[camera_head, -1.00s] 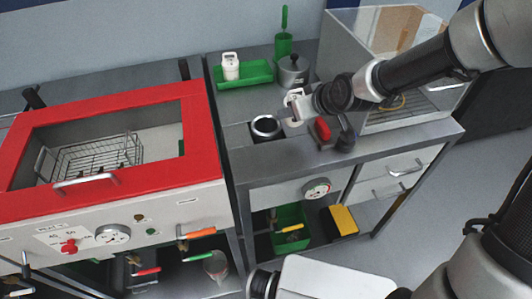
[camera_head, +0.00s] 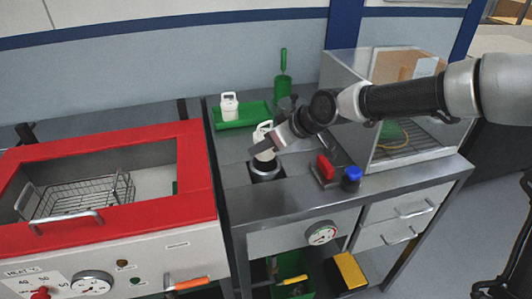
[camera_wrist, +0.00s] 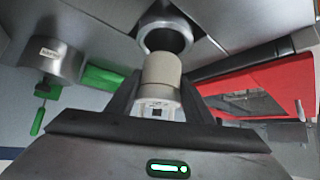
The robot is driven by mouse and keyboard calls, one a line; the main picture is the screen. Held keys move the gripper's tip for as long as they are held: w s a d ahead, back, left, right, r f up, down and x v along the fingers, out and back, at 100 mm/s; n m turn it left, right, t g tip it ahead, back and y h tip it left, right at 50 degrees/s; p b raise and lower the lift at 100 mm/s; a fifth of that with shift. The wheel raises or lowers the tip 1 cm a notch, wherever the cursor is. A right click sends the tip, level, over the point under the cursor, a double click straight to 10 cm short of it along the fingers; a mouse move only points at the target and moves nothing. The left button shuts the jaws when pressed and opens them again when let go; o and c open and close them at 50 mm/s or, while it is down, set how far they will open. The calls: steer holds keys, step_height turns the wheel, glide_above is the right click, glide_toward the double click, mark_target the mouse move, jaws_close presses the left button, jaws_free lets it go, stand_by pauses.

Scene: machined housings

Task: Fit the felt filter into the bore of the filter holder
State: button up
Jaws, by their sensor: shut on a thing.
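My gripper (camera_head: 275,142) is shut on the felt filter (camera_head: 264,153), a cream cylinder with a white handled top. The filter is over the filter holder (camera_head: 266,174), a dark metal cup with a bright rim on the bench. In the wrist view, the filter (camera_wrist: 162,72) is between the fingers, its far end close to the dark round bore of the holder (camera_wrist: 165,38). The filter's end overlaps the near rim in this view, and most of the bore looks empty. I cannot tell whether they touch.
A similar white-topped piece (camera_head: 229,106) stands on a green tray (camera_head: 243,117). A red-framed bath (camera_head: 110,215) is left. A metal pot (camera_wrist: 52,60) shows in the wrist view.

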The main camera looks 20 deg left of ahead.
mark_target(266, 152)
steer(key=shift+f, duration=1.15)
steer(key=shift+f+b, duration=0.45)
steer(key=shift+f, duration=0.15)
steer(key=o, duration=1)
steer(key=shift+o, duration=0.2)
steer(key=shift+r, duration=0.15)
steer(key=shift+r+p, duration=0.3)
steer(key=shift+r, duration=0.05)
steer(key=p+v, duration=0.4)
steer(key=v, duration=0.8)
steer(key=shift+r, duration=0.1)
